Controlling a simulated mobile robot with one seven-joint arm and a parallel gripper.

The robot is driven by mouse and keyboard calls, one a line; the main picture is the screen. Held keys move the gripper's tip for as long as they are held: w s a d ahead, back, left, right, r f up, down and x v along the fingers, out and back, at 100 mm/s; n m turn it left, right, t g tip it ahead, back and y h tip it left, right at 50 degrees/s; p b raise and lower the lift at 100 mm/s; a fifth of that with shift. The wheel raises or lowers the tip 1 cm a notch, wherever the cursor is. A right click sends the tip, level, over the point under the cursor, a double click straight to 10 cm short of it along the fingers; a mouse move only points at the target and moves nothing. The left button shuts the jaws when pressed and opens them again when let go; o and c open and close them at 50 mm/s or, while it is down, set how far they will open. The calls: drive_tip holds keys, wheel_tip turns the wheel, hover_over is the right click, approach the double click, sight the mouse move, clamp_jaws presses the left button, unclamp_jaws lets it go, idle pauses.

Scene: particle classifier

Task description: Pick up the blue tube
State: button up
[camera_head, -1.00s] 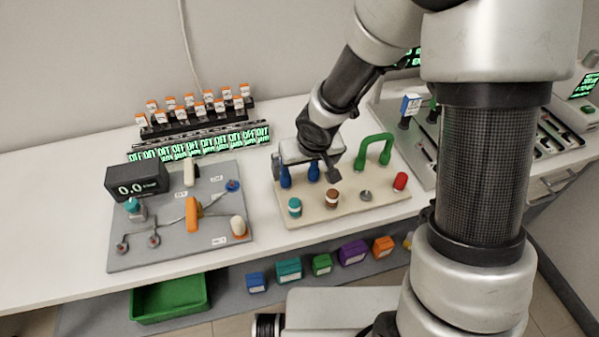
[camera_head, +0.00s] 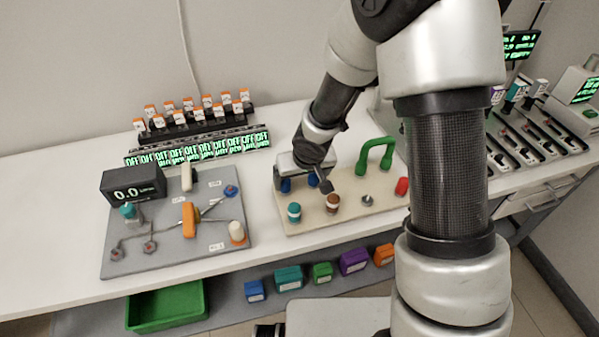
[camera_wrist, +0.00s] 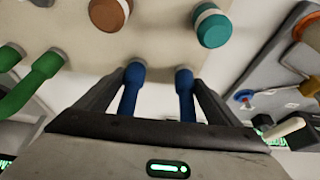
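The blue tube (camera_head: 285,185) is a U-shaped piece standing on the beige board (camera_head: 350,207). In the head view only its two lower legs show below my gripper (camera_head: 302,182). In the wrist view the legs of the blue tube (camera_wrist: 130,98) run between the fingers of my gripper (camera_wrist: 159,80). The fingers are spread wide, one outside each leg. They are close to the legs; I cannot tell if they touch. The top of the tube is hidden by the gripper body.
The beige board also holds a green tube (camera_head: 375,155), a teal-capped piece (camera_head: 294,212), a brown-capped piece (camera_head: 332,204) and a red piece (camera_head: 402,187). A grey panel (camera_head: 150,262) with a display lies to the left. A green bin (camera_head: 168,307) and several coloured boxes are below.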

drive_tip(key=c, duration=0.4)
drive_tip(key=shift+o, duration=0.2)
wheel_tip(320, 180, up, 10)
drive_tip(key=p, duration=0.5)
drive_tip(key=shift+r, duration=0.1)
drive_tip(key=shift+r+p, duration=1.9)
drive_tip(key=shift+r, duration=0.35)
wheel_tip(320, 180, up, 3)
drive_tip(key=shift+f+p, duration=0.1)
drive_tip(key=shift+p, duration=1.05)
drive_tip(key=shift+s, duration=0.1)
